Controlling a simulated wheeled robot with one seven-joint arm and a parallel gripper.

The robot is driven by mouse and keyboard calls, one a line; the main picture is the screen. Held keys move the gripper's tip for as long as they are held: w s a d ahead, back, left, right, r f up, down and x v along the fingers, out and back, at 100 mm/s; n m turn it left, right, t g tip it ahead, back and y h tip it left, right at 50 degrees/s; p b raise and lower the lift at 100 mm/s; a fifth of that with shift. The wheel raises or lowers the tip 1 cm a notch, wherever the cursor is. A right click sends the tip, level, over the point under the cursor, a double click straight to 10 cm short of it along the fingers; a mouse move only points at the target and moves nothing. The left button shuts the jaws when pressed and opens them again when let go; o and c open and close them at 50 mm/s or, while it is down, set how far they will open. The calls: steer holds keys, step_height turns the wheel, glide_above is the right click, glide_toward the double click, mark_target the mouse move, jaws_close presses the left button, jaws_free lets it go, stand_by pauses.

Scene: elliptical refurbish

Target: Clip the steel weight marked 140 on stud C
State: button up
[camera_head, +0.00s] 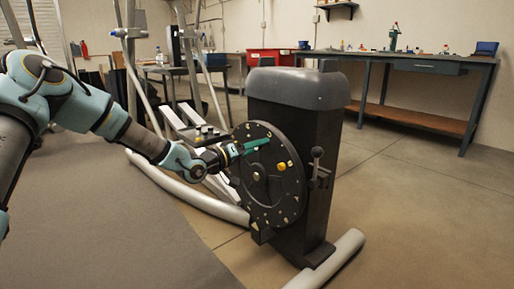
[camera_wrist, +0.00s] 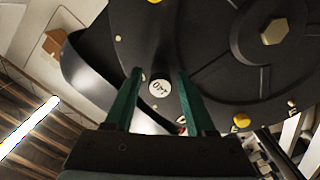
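The steel weight marked 140 (camera_wrist: 159,87) is a small pale round piece in the wrist view, its marking upside down. It lies against the face of the black disc (camera_wrist: 215,75), between the fingers of my gripper (camera_wrist: 160,71). The two green fingers stand apart, with a gap visible on both sides of the weight. In the head view my gripper (camera_head: 256,143) reaches the upper part of the disc (camera_head: 262,205), where the weight cannot be made out.
The disc has a hex hub (camera_wrist: 274,32), a yellow knob (camera_wrist: 241,120) and several small pale studs. It is mounted on a dark upright housing (camera_head: 322,150) with a lever (camera_head: 316,158). A workbench (camera_head: 440,64) stands behind. The floor at right is clear.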

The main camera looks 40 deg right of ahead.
steer(key=shift+o, duration=0.7)
steer(key=a+p, duration=0.3)
steer(key=a, duration=0.7)
steer(key=shift+w+a, duration=0.3)
steer(key=shift+a, duration=0.1)
